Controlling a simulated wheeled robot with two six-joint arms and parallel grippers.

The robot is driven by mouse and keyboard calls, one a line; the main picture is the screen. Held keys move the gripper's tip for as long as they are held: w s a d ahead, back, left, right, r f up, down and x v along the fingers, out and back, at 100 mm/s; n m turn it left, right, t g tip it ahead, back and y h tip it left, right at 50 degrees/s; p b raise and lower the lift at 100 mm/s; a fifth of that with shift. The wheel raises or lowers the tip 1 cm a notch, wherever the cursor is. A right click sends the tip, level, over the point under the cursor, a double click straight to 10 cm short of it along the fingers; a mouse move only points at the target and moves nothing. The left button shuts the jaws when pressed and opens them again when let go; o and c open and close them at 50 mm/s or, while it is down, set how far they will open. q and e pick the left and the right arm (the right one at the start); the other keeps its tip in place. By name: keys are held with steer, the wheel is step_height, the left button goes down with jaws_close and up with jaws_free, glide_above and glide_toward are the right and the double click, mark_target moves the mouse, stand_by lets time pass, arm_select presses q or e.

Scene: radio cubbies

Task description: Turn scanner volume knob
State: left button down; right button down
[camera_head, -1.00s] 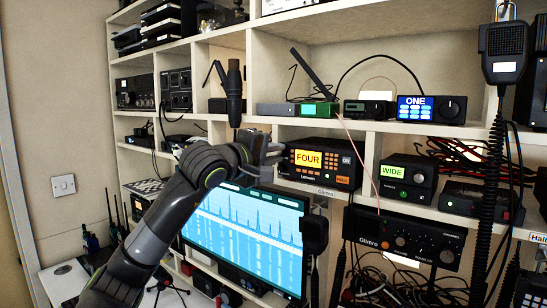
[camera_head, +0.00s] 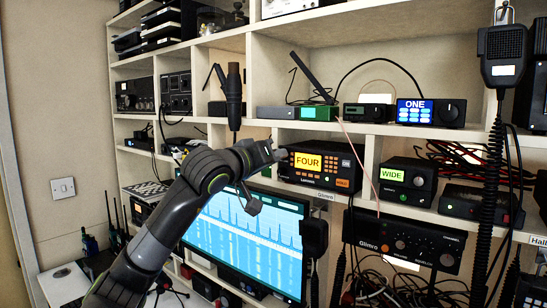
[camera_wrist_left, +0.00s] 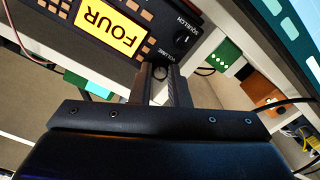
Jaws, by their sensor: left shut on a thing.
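The scanner (camera_head: 320,165) is a black radio with a yellow FOUR display, on the middle shelf; it shows upside down in the wrist view (camera_wrist_left: 145,15). Its volume knob (camera_wrist_left: 160,72) sits between my left fingertips, beside the VOLUME label. My left gripper (camera_wrist_left: 161,76) is shut on this knob. The squelch knob (camera_wrist_left: 183,38) is close by and free. In the head view my left gripper (camera_head: 277,154) reaches the scanner's left end and hides the volume knob. My right gripper is not in view.
A bright blue spectrum screen (camera_head: 250,240) stands just below my left gripper. A black radio marked WIDE (camera_head: 408,180) is right of the scanner, past a shelf upright. A handheld microphone (camera_head: 503,55) hangs at the right with its coiled cord.

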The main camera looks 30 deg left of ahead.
arm_select(q)
steer(key=shift+m, duration=0.4)
steer(key=c, duration=1.4)
jaws_free()
steer(key=shift+s, duration=0.1)
